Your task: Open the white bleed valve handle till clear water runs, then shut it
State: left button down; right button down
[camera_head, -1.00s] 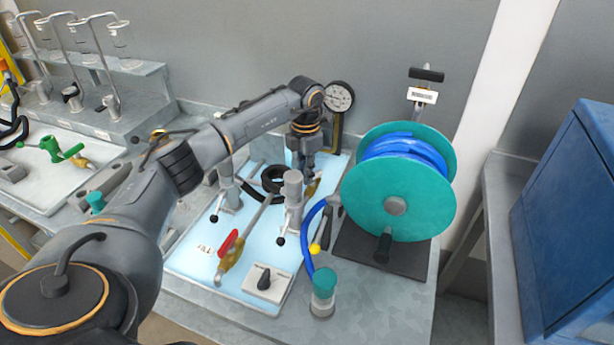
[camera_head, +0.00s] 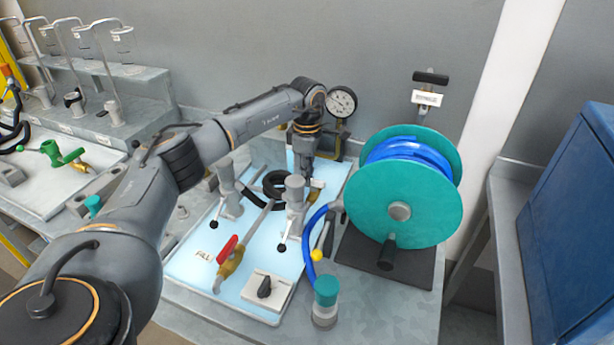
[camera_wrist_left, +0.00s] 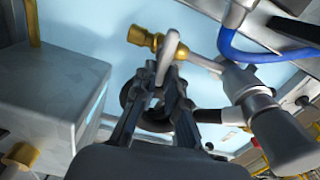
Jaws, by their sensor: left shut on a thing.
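The white bleed valve handle (camera_wrist_left: 171,47) is a pale, rounded lever beside a brass fitting (camera_wrist_left: 143,38) in the left wrist view. My left gripper (camera_wrist_left: 166,82) is shut on it, with one dark finger on each side. In the head view my left gripper (camera_head: 306,194) points down at the far right part of the lit tray (camera_head: 203,268). A small pale piece (camera_head: 317,183) shows just right of its fingers there; the fingers and arm hide most of the valve. I cannot make out any running water. My right gripper is not in view.
A red-handled brass valve (camera_head: 229,250) and a black-knobbed switch box (camera_head: 265,289) are at the tray's front. Grey upright posts (camera_head: 295,205) stand close to my gripper. A teal reel (camera_head: 398,205) with blue hose is on the right. A gauge (camera_head: 341,101) stands behind.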

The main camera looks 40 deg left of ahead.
pick_arm(q)
jog(key=shift+w+r+m, duration=0.1)
jog(key=shift+w+m, duration=0.05)
jog(key=shift+m, duration=0.35)
jog(key=c, duration=1.4)
grip_release()
notch_tip(320, 180, up, 12)
jog(key=shift+f, duration=0.1)
